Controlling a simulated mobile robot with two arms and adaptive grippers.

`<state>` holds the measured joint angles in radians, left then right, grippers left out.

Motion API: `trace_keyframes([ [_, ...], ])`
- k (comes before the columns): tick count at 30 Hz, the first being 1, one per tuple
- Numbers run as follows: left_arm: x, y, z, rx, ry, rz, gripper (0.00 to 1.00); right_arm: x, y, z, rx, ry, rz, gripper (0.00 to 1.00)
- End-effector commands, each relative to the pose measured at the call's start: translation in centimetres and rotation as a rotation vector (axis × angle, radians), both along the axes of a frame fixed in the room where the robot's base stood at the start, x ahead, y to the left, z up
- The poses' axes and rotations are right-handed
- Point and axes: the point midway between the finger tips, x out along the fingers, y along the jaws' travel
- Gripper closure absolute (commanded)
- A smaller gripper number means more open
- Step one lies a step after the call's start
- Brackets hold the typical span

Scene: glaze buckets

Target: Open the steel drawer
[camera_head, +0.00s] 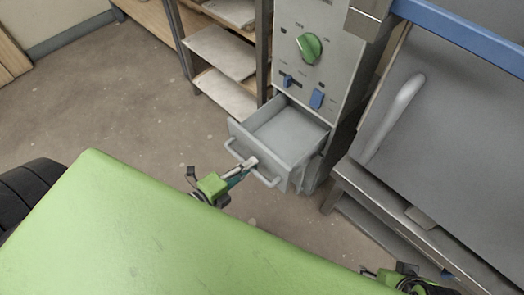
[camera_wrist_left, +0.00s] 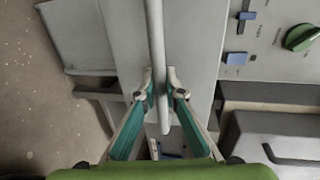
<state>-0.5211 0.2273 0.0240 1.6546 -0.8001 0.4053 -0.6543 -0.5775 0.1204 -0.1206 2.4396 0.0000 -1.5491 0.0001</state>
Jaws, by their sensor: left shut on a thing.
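The steel drawer (camera_head: 285,136) is pulled out of the grey cabinet, and its empty inside shows in the head view. Its bar handle (camera_head: 268,179) runs along the drawer front. My left gripper (camera_head: 249,163) is at the front of the drawer, shut on the handle. In the left wrist view the two teal-and-grey fingers (camera_wrist_left: 162,92) close on either side of the pale handle bar (camera_wrist_left: 156,45). Part of my right arm shows at the bottom right edge of the head view; its fingers cannot be made out.
The cabinet face (camera_head: 290,65) above the drawer carries a green knob (camera_head: 308,47) and blue switches (camera_head: 317,98). A shelf rack (camera_head: 220,52) stands to the left. A steel unit with a large handle (camera_head: 398,112) is on the right. Bare floor (camera_head: 110,105) lies at left.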

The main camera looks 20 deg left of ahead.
Motion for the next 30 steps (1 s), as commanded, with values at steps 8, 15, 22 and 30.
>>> trace_keyframes([
  [8,-1.6,0.5,0.0,-0.001,-0.001,-0.001,1.00,0.2,0.0,-0.5,-0.001,0.003,0.001,0.47],
  [15,-1.6,0.5,0.0,-0.001,-0.001,-0.001,1.00,0.4,0.0,-0.3,0.000,-0.003,0.001,0.47],
  [22,-1.5,0.5,0.0,-0.001,-0.001,-0.001,0.73,0.4,0.1,-0.2,0.002,-0.005,0.000,0.47],
  [30,-1.8,0.6,0.0,-0.001,0.000,0.000,0.73,0.1,0.2,-0.2,0.006,-0.001,0.000,0.47],
])
